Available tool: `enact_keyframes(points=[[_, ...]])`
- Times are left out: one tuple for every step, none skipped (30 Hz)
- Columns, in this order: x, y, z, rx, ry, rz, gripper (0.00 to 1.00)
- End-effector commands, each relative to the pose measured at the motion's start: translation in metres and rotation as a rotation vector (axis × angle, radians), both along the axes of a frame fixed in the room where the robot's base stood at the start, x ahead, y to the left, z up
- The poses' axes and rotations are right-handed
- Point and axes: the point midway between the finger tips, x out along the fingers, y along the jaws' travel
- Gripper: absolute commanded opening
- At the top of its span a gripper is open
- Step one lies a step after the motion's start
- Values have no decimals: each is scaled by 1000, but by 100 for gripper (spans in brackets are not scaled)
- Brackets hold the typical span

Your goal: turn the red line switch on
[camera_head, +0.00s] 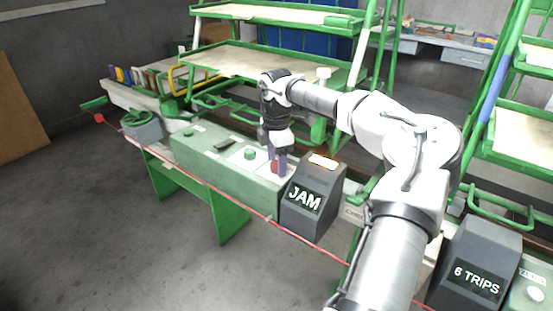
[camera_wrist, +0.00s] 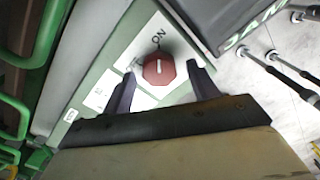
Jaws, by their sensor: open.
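The red line switch (camera_wrist: 159,68) is an octagonal red knob with a white bar, on a white plate marked ON, in the wrist view. Part of the plate's lettering is hidden. The switch also shows as a small red patch (camera_head: 274,167) in the head view, at the right end of the green control box (camera_head: 200,152). My gripper (camera_wrist: 160,80) is open, with one dark finger on each side of the knob. Its fingers point down at the switch in the head view. I cannot tell whether either finger touches the knob.
A dark box marked JAM (camera_head: 311,197) stands close to the right of the switch. A green button (camera_head: 250,153) sits on the control box to the left. A red cord (camera_head: 190,160) runs along the front. A box marked 6 TRIPS (camera_head: 476,268) stands far right.

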Motion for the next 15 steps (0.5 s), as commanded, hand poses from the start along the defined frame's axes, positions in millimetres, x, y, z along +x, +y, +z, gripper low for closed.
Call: enact_keyframes(points=[[0, 0, 3, 0, -1, 0, 59], [1, 0, 5, 1, -2, 0, 59], [1, 0, 9, 0, -3, -1, 59], [1, 0, 14, 0, -3, -1, 59], [1, 0, 18, 0, -4, -1, 59], [1, 0, 26, -1, -5, 0, 59], [1, 0, 32, 0, -4, 0, 59], [1, 0, 39, 0, -4, -1, 59], [1, 0, 49, -1, -5, -1, 59], [1, 0, 56, -1, -6, -1, 59], [1, 0, 63, 0, -5, -1, 59], [1, 0, 73, 0, -5, -1, 59], [1, 1, 80, 0, -4, -1, 59], [1, 0, 86, 0, -4, 0, 59], [1, 1, 95, 0, -4, 0, 59]])
